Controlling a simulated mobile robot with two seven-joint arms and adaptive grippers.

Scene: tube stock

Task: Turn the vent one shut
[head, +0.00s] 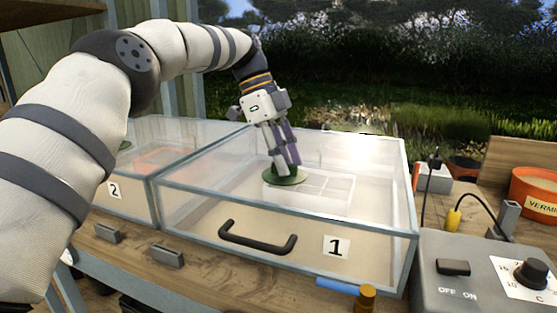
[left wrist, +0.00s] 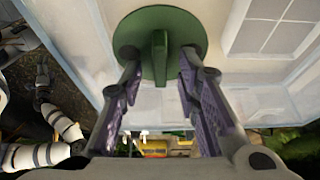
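The vent of box 1 is a green round disc (head: 272,179) on the clear lid of the box (head: 385,229) labelled 1. In the left wrist view the disc (left wrist: 190,28) has a raised upright green fin (left wrist: 160,52) across its middle. My left gripper (head: 289,169) points down at the vent from above. Its purple-padded fingers (left wrist: 161,62) are apart, one on each side of the fin, with a gap showing on both sides. The fingers partly hide the vent in the head view.
Box 2 (head: 127,206) stands just left of box 1. A black handle (head: 257,240) sticks out from box 1's front. A grey control box (head: 480,275) with a switch and dial stands at the right front. An orange pot (head: 530,190) stands at the far right.

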